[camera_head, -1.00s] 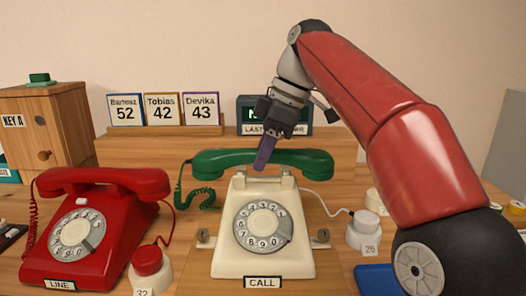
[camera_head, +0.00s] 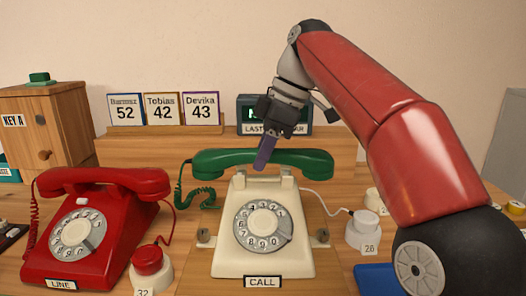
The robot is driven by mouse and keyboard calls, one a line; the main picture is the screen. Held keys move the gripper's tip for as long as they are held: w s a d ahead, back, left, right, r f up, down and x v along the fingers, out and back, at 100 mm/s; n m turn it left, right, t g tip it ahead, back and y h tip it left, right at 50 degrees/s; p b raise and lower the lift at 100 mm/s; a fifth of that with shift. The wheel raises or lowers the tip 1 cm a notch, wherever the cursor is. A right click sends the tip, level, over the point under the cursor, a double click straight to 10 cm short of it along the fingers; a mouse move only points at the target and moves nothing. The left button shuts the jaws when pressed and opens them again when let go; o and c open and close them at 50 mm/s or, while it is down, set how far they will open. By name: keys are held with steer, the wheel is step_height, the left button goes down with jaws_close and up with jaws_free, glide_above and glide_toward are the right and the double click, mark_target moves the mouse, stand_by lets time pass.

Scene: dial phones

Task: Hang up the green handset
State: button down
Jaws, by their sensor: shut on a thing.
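The green handset (camera_head: 222,158) lies level across the top of the cream dial phone (camera_head: 263,235), at its cradle prongs. Whether it is fully seated cannot be told. My gripper (camera_head: 264,158) comes down from above and is shut on the middle of the handset. Its purple finger covers part of the handset's grip. The handset's green coiled cord (camera_head: 197,198) hangs at its left end.
A red phone (camera_head: 88,225) with its red handset on top stands at the left. A red button (camera_head: 148,262) and a white button (camera_head: 366,225) flank the cream phone. Number cards (camera_head: 162,109) and a dark display (camera_head: 248,103) stand behind. A wooden cabinet (camera_head: 60,128) is at the far left.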

steer(key=shift+f+b, duration=0.8)
steer(key=shift+f, duration=0.25)
stand_by(0.4)
steer(key=c, duration=1)
jaws_free()
steer(key=p+v, duration=0.3)
steer(key=v, duration=0.3)
steer(key=shift+r, duration=0.25)
steer(key=shift+d+r, duration=0.35)
steer(key=shift+r, duration=0.25)
